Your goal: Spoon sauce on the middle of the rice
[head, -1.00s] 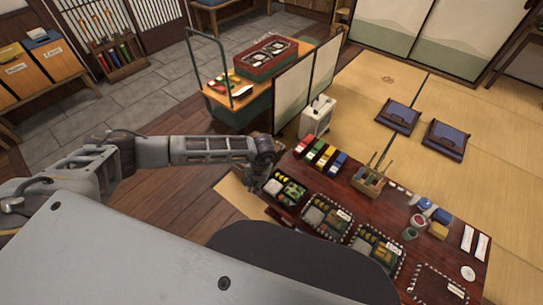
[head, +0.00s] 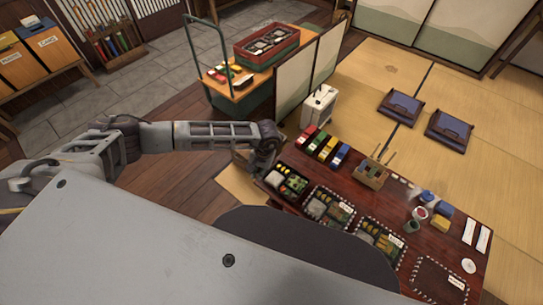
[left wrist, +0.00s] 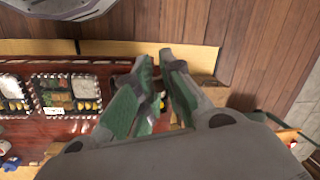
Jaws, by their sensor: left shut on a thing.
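My left gripper (head: 262,168) hangs at the left end of the dark wooden table, beside the leftmost lunch box (head: 293,185). In the left wrist view its two fingers (left wrist: 156,62) are close together; what they hold is hidden or too small to make out. A second lunch box (head: 344,213) and a third (head: 397,243) hold pale blocks that look like rice, with green and yellow food. A small cup with a red top (head: 421,213) and a greenish cup (head: 411,227) stand towards the right; I cannot tell which holds sauce. My right gripper is out of view.
A wooden caddy (head: 370,176) with upright sticks and a row of coloured boxes (head: 327,149) stand along the table's far side. A folding screen (head: 290,82), white bin (head: 319,104) and cart (head: 232,96) stand beyond.

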